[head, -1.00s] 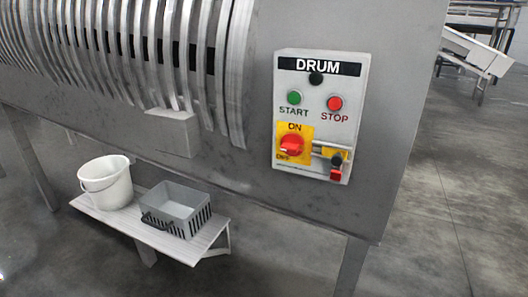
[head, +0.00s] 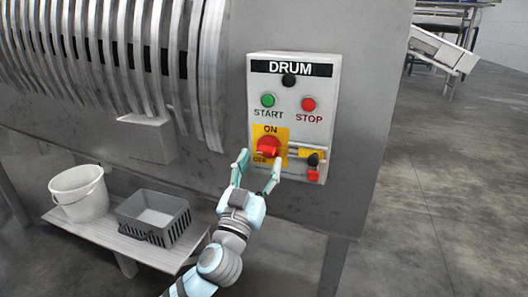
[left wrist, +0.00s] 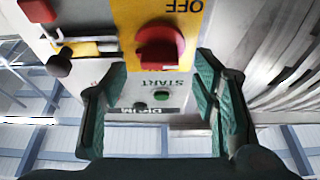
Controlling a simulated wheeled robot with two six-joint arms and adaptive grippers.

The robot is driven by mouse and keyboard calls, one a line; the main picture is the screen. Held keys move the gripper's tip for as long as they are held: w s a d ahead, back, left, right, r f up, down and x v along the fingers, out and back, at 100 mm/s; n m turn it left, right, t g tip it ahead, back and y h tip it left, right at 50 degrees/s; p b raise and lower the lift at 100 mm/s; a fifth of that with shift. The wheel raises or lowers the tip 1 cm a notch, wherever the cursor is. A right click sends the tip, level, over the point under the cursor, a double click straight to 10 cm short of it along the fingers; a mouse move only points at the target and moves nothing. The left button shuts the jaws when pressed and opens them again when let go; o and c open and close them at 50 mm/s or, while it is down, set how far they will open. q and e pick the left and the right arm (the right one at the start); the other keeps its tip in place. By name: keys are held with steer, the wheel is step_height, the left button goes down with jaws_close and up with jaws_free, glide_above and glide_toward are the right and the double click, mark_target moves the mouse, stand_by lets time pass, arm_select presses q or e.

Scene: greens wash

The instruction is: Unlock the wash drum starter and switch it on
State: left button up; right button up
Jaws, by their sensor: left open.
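The drum starter box (head: 330,80) is fixed to the machine's grey side. Its red rotary switch (head: 268,146) sits on a yellow plate (head: 283,133) marked ON above and OFF at lower left; the switch also shows in the left wrist view (left wrist: 160,46). To its right are a bolt with a black knob (head: 313,159) and a small red padlock (head: 313,175) hanging below. My left gripper (head: 260,167) is open, its fingers pointing up at the switch, one on each side of it. I cannot tell whether they touch it. My right gripper is not in view.
The green START button (head: 268,100) and red STOP button (head: 308,104) are above the switch. A white bucket (head: 78,194) and a grey crate (head: 183,222) stand on a low bench (head: 100,234) at lower left. Open floor lies to the right.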

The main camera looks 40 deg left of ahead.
mark_target(263, 153)
arm_select(q)
steer(key=x, duration=0.2)
steer(key=shift+w+r, duration=0.2)
steer(key=shift+r, duration=0.1)
steer(key=shift+w+a, duration=0.2)
steer(key=shift+w, duration=0.1)
steer(key=shift+s+a, duration=0.1)
steer(key=c, duration=1)
